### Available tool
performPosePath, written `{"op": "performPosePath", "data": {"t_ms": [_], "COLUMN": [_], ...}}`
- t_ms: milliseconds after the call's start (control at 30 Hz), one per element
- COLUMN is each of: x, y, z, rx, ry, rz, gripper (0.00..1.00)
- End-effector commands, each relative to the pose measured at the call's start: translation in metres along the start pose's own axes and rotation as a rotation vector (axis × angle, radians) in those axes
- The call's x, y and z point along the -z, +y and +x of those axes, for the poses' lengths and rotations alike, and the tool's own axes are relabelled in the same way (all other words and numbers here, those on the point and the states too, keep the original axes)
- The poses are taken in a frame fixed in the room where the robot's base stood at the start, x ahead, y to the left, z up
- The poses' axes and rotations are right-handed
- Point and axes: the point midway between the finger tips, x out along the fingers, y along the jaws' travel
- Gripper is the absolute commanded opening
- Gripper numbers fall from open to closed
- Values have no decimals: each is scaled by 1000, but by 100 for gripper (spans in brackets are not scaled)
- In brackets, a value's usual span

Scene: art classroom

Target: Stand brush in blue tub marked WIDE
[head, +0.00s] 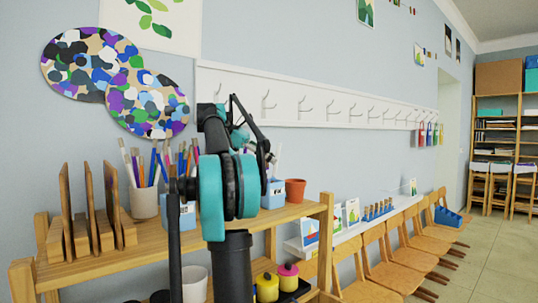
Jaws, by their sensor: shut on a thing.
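My dark and teal arm rises in front of the wooden shelf and hides its middle. I cannot make out my gripper's fingertips among the arm links, nor a brush held in them. A blue tub (272,195) with a pale label stands on the top board right of my arm, with thin handles rising behind it. Another blue tub (181,214) with a pale label stands left of my arm, partly hidden, with brushes above it. Neither label can be read. A pale cup (144,203) further left holds several upright brushes (140,168).
The shelf (180,239) also bears upright wooden boards (86,210) at left and a terracotta pot (295,190) at right. Yellow and pink pots (267,287) stand below. A row of wall hooks (305,105) runs behind. Wooden chairs (385,268) line the wall; floor is free at right.

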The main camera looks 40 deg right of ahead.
Motion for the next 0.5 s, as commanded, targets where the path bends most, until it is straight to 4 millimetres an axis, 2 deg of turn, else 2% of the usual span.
{"op": "performPosePath", "data": {"t_ms": [367, 400, 500], "x": [1, 1, 1], "y": [-1, -1, -1], "z": [2, 2, 2], "rx": [0, 0, 0], "ry": [0, 0, 0], "rz": [0, 0, 0], "gripper": [0, 16, 28]}}
